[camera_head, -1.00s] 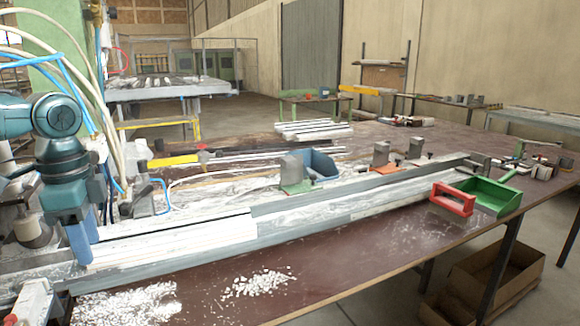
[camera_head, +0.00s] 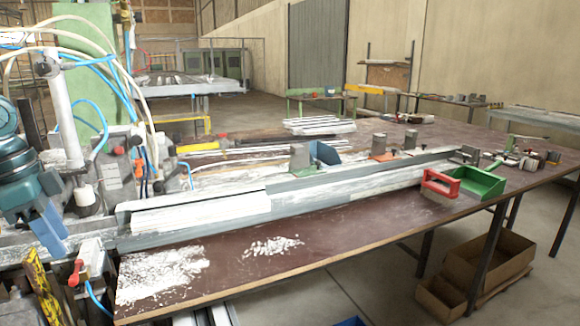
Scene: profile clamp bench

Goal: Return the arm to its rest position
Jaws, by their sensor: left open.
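I cannot tell whether the fingertips touch anything. My right gripper is not in view.
White chips (camera_head: 160,275) lie on the brown bench (camera_head: 330,238). A clamp with a red knob (camera_head: 76,272) and hoses crowd the left.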

